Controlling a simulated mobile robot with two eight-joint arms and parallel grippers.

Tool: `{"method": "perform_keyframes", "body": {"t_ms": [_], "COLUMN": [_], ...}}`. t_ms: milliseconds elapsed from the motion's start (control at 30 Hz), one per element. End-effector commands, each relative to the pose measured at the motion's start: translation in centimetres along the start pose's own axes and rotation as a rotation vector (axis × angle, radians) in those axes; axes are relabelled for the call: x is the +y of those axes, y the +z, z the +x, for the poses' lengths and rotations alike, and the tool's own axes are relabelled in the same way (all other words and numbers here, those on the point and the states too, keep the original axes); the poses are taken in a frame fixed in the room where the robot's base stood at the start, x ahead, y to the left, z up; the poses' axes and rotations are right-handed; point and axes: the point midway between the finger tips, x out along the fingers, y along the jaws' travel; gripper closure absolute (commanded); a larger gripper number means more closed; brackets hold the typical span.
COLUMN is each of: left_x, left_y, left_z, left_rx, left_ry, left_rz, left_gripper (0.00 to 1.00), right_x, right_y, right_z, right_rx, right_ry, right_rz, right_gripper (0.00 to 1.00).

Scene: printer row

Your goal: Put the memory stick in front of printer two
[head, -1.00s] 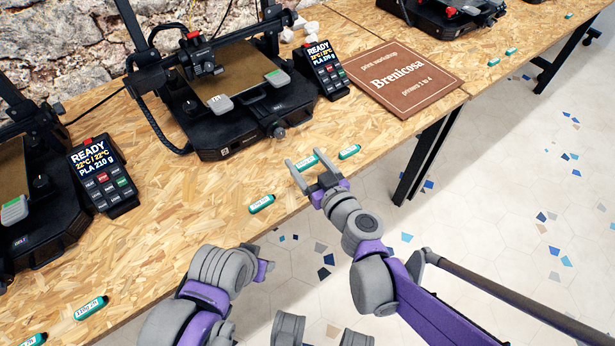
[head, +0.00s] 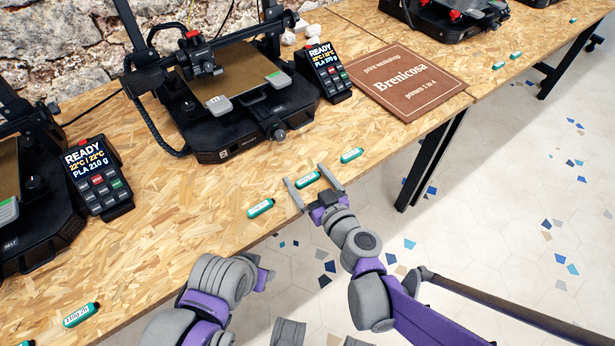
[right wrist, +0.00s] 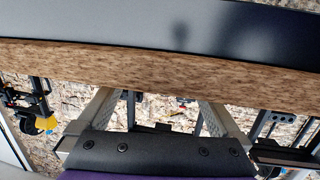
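Several small teal memory sticks with white labels lie along the front of the table in the head view. The middle one of three (head: 307,179) appears between the fingers of my right gripper (head: 305,174), which is open and empty. Whether the fingers touch it, or their height over it, I cannot tell. One stick (head: 261,208) lies left of the gripper and another (head: 352,155) lies right. The right wrist view shows the open fingers (right wrist: 160,98) and no stick. A black printer (head: 230,115) stands behind; its number is unclear.
A second printer (head: 28,205) stands at the left, with a READY display (head: 98,178). Another display (head: 325,72) stands beside the middle printer. A brown Brenicosa sign (head: 410,86) lies to the right. Another stick (head: 81,315) lies at front left.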

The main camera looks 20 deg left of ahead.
Motion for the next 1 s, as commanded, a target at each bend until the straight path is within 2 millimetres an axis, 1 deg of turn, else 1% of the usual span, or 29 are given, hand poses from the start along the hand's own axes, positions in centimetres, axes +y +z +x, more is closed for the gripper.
{"method": "perform_keyframes", "body": {"t_ms": [267, 367, 600, 700, 833, 1000], "left_x": [0.0, 0.0, 0.0, 0.0, 0.0, 0.0], "left_y": [-0.1, -0.2, -0.5, -0.6, -0.7, -0.7], "left_z": [-0.3, -0.6, -1.7, -2.1, -2.4, -2.6], "left_rx": [0.001, 0.002, 0.006, 0.007, 0.008, 0.009], "left_ry": [0.000, 0.000, 0.000, 0.000, 0.000, 0.000], "left_rz": [0.000, 0.000, 0.000, 0.000, 0.000, 0.000], "left_gripper": [0.50, 0.50, 0.50, 0.50, 0.50, 0.50], "right_x": [0.0, 0.0, 0.1, 0.1, 0.1, 0.0], "right_y": [-0.4, -0.4, -0.5, -0.5, -0.4, -0.3], "right_z": [-0.3, -1.7, -7.0, -9.0, -10.8, -12.0], "right_rx": [0.000, 0.000, 0.000, 0.000, 0.000, 0.000], "right_ry": [0.001, 0.001, 0.003, 0.003, 0.003, 0.001], "right_rz": [0.000, -0.001, 0.000, -0.001, 0.000, 0.000], "right_gripper": [0.00, 0.00, 0.00, 0.00, 0.00, 0.00]}}
